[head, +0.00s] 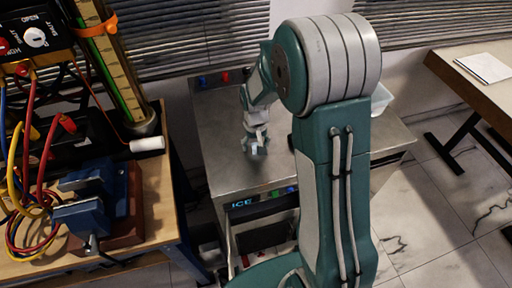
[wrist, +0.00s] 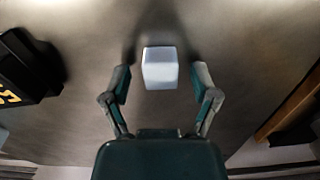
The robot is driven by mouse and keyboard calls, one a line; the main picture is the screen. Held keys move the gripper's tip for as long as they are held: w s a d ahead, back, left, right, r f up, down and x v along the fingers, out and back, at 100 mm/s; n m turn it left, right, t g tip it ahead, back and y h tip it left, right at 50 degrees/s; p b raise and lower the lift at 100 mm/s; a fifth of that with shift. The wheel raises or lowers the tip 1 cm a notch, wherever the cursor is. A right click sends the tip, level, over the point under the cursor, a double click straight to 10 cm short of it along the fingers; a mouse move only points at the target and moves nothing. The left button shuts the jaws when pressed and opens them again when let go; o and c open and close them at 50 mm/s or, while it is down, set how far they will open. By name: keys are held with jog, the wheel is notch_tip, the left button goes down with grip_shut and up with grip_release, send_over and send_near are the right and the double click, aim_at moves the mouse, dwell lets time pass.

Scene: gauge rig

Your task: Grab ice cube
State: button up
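The ice cube (wrist: 160,72) is a pale whitish block on the grey metal top of the ice machine (head: 222,150). In the wrist view it lies between the tips of my two fingers, with a visible gap on each side. My gripper (wrist: 160,85) is open around it, one finger to the left and one to the right. In the head view my gripper (head: 254,147) is low over the metal top, and I cannot make out the cube there. The machine's front has an "ICE" label.
A workbench (head: 185,235) with a blue vise (head: 85,205), cables and a gauge tube stands at the left. A clear container (head: 381,100) sits on the metal top behind my arm. A black object (wrist: 28,68) with yellow marks lies left of the gripper. A desk (head: 475,85) stands at the right.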

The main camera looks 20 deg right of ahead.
aim_at(255, 144)
jog(key=shift+a, duration=0.1)
jog(key=c, duration=0.6)
jog(key=shift+r, duration=0.45)
notch_tip(255, 144, up, 3)
jog(key=shift+f, duration=0.2)
jog(key=s+d+r, duration=0.1)
jog(key=s+r, duration=0.2)
jog(key=s, duration=0.1)
jog(key=s+d+r, duration=0.1)
jog(key=s+r, duration=0.2)
jog(key=s, duration=0.2)
jog(key=s+d+r, duration=0.2)
jog(key=s+r, duration=0.1)
jog(key=s, duration=0.1)
jog(key=shift+s+r, duration=0.25)
